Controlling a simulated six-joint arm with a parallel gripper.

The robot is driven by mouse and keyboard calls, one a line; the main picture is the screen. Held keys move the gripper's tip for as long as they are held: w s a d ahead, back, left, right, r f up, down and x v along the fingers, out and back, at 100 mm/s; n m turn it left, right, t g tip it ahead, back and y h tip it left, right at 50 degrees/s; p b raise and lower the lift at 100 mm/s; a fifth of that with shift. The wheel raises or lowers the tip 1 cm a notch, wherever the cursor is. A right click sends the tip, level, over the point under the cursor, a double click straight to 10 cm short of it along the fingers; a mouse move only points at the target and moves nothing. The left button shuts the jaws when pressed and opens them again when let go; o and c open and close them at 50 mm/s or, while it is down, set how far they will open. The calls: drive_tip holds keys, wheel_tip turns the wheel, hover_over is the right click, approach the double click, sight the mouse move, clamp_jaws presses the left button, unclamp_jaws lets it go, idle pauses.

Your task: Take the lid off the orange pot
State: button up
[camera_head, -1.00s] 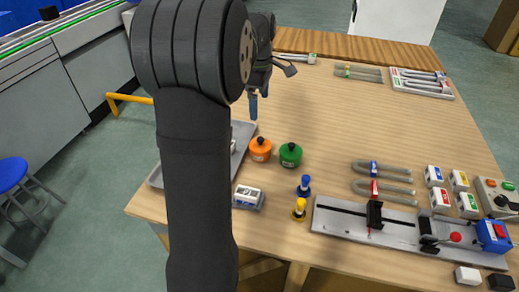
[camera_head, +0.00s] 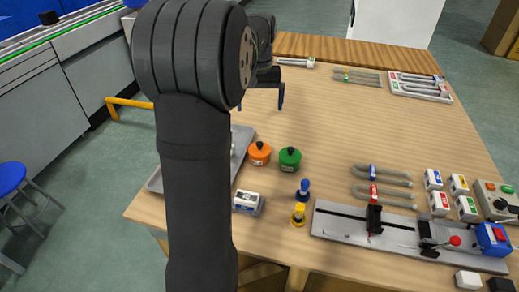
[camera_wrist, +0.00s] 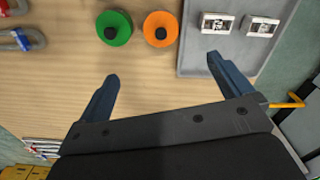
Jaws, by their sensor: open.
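The orange pot (camera_head: 259,155) stands on the table beside the grey tray, with a black knob on its lid. It also shows from above in the wrist view (camera_wrist: 161,29), lid on. The green pot (camera_head: 290,160) stands just to its right; in the wrist view it is on the left (camera_wrist: 114,28). My gripper (camera_head: 263,106) is open and empty above the table, farther back than the pots. In the wrist view my gripper's two blue fingers (camera_wrist: 162,68) are spread wide, with the orange pot ahead of and between them, apart from both.
The grey tray (camera_head: 157,181) lies left of the orange pot, partly hidden by my arm; white blocks (camera_wrist: 216,23) lie in it. Blue and yellow small items (camera_head: 299,214) stand in front. A long fixture (camera_head: 340,227) lies front right. The table's middle is clear.

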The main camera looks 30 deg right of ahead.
drive_tip(key=m, duration=1.2)
approach(260, 143)
wheel_tip(260, 143, down, 5)
drive_tip(key=shift+s+f, duration=0.1)
drive_tip(key=shift+w+f, duration=0.2)
drive_tip(key=shift+f, duration=2.45)
drive_tip(key=c, duration=1.1)
